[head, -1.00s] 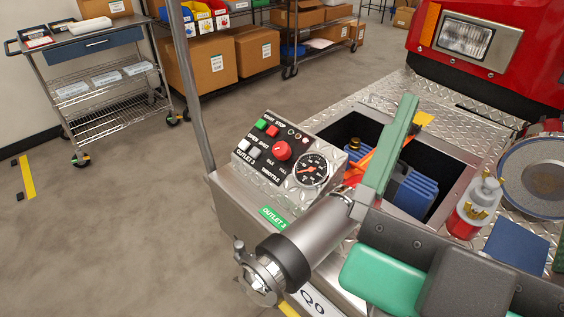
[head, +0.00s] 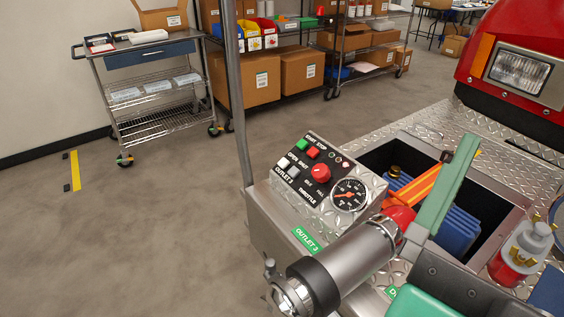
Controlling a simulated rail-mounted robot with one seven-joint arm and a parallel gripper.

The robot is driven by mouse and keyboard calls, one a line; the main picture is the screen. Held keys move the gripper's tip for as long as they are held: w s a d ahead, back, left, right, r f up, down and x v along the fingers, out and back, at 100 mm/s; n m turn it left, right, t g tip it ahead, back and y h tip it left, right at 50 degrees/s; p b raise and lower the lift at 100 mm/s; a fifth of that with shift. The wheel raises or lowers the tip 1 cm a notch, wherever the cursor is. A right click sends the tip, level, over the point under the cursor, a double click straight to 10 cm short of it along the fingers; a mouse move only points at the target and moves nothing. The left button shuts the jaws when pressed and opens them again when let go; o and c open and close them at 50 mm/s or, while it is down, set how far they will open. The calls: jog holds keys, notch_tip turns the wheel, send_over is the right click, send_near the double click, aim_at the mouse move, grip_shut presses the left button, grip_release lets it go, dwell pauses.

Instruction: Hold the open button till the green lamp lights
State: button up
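The control panel (head: 318,180) sits on a metal box at the front corner of the bumper. The pale open button (head: 284,162) is on its left side, under the OPEN label. The greyer shut button (head: 293,173) is beside it. Two small round lamps (head: 341,159) are at the panel's upper right; neither shows a clear green glow. A green start button (head: 302,145), a red stop button (head: 313,152), a red throttle knob (head: 320,174) and a gauge (head: 349,195) share the panel.
A silver outlet pipe (head: 352,262) with a black ring juts out below the panel. A long green bar (head: 450,185) rises right of it, over an open bin (head: 475,195) holding blue items. A metal post (head: 238,110) stands left of the panel.

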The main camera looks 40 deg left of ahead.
grip_shut()
dwell(1.4)
